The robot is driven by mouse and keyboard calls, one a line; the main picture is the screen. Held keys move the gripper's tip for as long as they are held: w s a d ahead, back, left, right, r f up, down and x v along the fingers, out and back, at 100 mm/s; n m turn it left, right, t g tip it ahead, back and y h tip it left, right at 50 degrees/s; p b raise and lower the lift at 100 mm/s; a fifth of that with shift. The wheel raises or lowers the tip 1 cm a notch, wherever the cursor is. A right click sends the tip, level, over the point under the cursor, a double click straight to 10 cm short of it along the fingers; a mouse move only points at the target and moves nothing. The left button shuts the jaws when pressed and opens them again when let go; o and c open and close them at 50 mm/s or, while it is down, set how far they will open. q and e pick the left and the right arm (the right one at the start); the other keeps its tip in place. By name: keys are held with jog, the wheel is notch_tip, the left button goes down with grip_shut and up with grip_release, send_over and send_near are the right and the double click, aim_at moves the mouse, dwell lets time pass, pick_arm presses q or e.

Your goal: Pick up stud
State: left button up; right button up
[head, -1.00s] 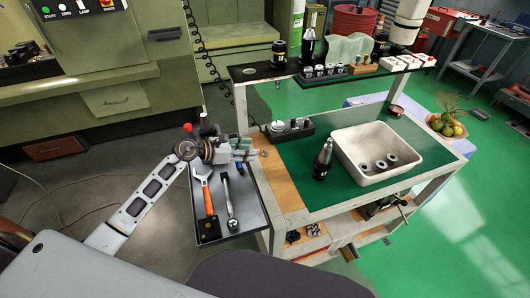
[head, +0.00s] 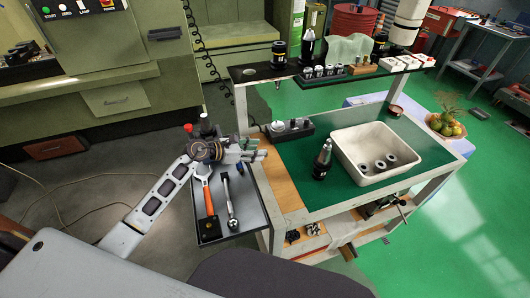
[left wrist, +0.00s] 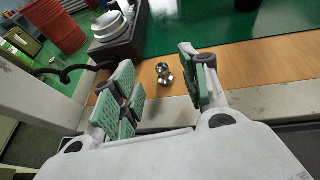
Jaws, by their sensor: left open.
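The stud (left wrist: 163,74) is a small shiny metal piece with a rounded top. It stands on the wooden strip along the cart's edge in the left wrist view. In the head view my left gripper hides it. My left gripper (head: 262,149) is over that strip at the cart's left side. In the left wrist view the same gripper (left wrist: 160,90) is open, with green-padded fingers on either side of the stud's place in the picture and nothing held. I cannot tell how high the fingers are above the strip. My right gripper is not in view.
A dark holder block (head: 289,129) with round metal parts stands just beyond the gripper. A dark bottle (head: 322,160) and a white bin (head: 345,145) with several grey rings are on the green mat. A side tray (head: 254,208) with wrenches hangs below.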

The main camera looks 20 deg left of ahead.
pick_arm(q)
jog(key=shift+x, duration=1.55)
grip_shut()
